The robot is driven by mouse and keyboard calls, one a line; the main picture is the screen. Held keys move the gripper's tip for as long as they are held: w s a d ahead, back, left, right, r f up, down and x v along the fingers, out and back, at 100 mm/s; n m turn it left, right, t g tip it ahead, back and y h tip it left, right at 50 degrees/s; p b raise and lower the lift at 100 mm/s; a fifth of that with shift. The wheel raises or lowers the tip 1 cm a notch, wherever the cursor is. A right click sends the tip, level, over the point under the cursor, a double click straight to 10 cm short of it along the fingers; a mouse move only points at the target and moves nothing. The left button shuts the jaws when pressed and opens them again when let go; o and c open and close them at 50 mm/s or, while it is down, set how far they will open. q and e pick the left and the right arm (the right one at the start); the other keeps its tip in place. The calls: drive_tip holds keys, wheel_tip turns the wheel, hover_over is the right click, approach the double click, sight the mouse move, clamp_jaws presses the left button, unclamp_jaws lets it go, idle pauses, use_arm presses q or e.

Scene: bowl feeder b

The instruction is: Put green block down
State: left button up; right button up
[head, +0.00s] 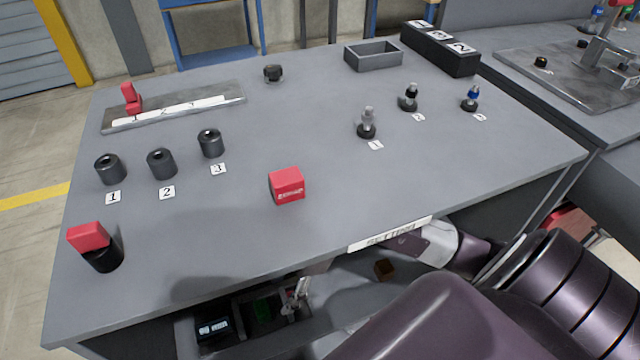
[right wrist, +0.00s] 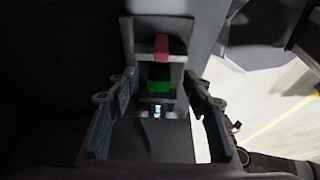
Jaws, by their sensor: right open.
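The green block (head: 262,310) sits in a dark open holder below the tabletop, at the bottom of the head view. In the right wrist view the green block (right wrist: 159,79) lies between and beyond my fingers, in the middle of the holder (right wrist: 132,52). My right gripper (head: 297,294) reaches down beside the holder. In the wrist view its two fingers (right wrist: 160,112) stand wide apart with nothing between the tips. I cannot tell whether any part touches the block. My left gripper is not in view.
The grey table (head: 300,130) lies above, its front edge close to my right arm. A red box (head: 287,186) stands near that edge. A dark item with a white label (head: 212,328) is beside the green block.

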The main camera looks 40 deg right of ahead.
drive_tip(key=d, duration=0.2)
drive_tip(key=s+d, duration=0.1)
drive_tip(key=d, duration=0.2)
drive_tip(key=s+d, duration=0.1)
drive_tip(key=d, duration=0.1)
drive_tip(key=shift+s+d, duration=0.1)
drive_tip(key=shift+d, duration=0.3)
